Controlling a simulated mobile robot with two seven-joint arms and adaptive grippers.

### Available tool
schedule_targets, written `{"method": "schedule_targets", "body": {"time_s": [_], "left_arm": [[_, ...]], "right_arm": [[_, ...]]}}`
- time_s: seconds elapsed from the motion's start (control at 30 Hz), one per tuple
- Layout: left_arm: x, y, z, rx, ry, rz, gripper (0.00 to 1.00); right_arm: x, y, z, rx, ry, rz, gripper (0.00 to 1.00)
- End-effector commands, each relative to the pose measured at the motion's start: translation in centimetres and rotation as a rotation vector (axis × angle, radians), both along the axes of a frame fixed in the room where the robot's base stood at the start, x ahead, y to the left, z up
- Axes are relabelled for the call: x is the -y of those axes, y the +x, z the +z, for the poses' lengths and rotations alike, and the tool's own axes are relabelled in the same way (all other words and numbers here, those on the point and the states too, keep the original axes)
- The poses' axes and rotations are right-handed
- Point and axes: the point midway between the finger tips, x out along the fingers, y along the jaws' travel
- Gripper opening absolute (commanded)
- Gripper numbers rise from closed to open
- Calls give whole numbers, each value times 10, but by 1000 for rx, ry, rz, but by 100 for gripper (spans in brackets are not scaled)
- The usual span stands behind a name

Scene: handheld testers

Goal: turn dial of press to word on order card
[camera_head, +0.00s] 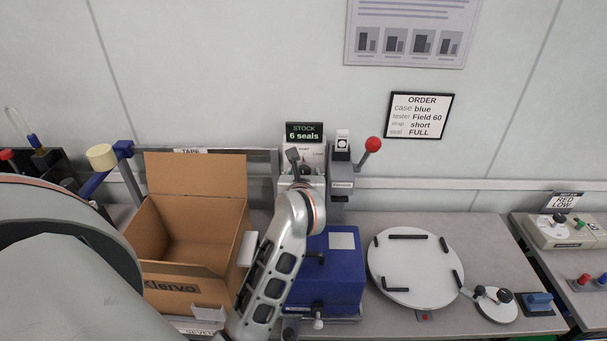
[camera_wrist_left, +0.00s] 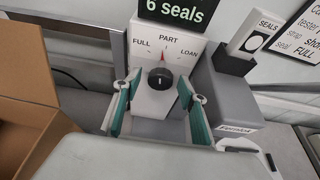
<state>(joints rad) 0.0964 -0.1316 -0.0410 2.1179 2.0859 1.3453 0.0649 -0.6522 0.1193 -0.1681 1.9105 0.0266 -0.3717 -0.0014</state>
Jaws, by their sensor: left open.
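The order card (camera_head: 419,116) on the wall reads case blue, tester Field 60, strap short, seal FULL. The press (camera_head: 341,175) is grey with a red-knobbed lever. Beside it, a white dial panel (camera_wrist_left: 176,48) bears FULL at left, PART at top and LOAN at right. Its black round dial (camera_wrist_left: 160,78) has a white mark pointing up, and a red pointer above it is at PART. My left gripper (camera_wrist_left: 159,88) is open, its teal-padded fingers on either side of the dial with gaps visible. My right gripper is not in view.
A STOCK sign (camera_head: 304,132) reading 6 seals stands above the dial panel. An open cardboard box (camera_head: 197,220) is left of my arm. A blue case (camera_head: 335,275) lies in front of the press, and a white round turntable (camera_head: 417,262) is to its right.

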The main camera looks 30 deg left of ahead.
Motion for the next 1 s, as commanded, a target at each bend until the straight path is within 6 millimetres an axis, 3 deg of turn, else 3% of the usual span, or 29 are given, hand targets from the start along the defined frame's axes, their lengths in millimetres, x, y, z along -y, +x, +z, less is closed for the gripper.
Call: {"method": "schedule_targets", "body": {"time_s": [0.03,0.17,0.2,0.57,0.87,1.0], "left_arm": [[0,0,0,0,0,0,42],[0,0,0,0,0,0,8],[0,0,0,0,0,0,4],[-1,0,-1,21,-31,1,4],[-1,-1,-5,119,-188,0,4],[-2,-1,-8,183,-294,1,4]], "right_arm": [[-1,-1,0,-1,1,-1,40],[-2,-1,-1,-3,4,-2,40],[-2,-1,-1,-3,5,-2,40],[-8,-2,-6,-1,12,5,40],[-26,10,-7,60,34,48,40],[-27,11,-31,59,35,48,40]]}}
